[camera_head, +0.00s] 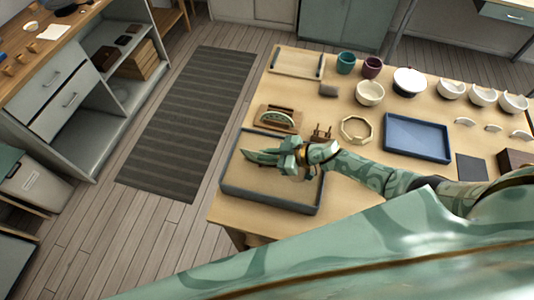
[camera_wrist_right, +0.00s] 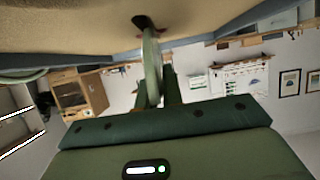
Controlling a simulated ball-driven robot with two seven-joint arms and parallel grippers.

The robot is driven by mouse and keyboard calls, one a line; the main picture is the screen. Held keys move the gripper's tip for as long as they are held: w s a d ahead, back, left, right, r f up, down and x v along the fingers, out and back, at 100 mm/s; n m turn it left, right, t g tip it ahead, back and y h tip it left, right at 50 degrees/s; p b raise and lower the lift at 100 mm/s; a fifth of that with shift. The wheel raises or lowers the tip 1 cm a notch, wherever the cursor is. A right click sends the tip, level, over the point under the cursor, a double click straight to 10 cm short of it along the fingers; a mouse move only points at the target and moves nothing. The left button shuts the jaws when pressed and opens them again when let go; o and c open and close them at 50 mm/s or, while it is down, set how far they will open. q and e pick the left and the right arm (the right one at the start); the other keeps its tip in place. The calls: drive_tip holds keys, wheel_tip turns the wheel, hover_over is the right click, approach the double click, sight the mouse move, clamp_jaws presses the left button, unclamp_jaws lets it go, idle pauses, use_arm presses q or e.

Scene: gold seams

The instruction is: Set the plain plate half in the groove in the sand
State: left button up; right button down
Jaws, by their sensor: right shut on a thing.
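My right gripper (camera_head: 278,157) is over the sand tray (camera_head: 262,203), a grey-rimmed box of tan sand at the table's near left. It is shut on a thin pale green piece, taken as the plain plate half (camera_wrist_right: 152,70), seen edge-on in the right wrist view. The piece points toward the sand (camera_wrist_right: 75,25), and a small dark patch (camera_wrist_right: 143,21) shows at its far end. I cannot tell whether that patch is the groove or whether the piece touches the sand. My left gripper is not in view.
A wooden rack (camera_head: 278,120) behind the tray holds another pale green half-round piece. A small wooden stand (camera_head: 321,133), a cream ring (camera_head: 355,130) and a blue tray (camera_head: 416,137) lie to the right. Bowls and cups stand along the back.

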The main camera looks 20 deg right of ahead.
drive_tip(key=shift+f+b, duration=0.35)
drive_tip(key=shift+f, duration=0.3)
idle(0.8)
idle(0.4)
drive_tip(key=c, duration=1)
unclamp_jaws()
drive_tip(key=shift+r, duration=0.1)
drive_tip(key=shift+r+p, duration=3)
drive_tip(key=shift+p, duration=0.15)
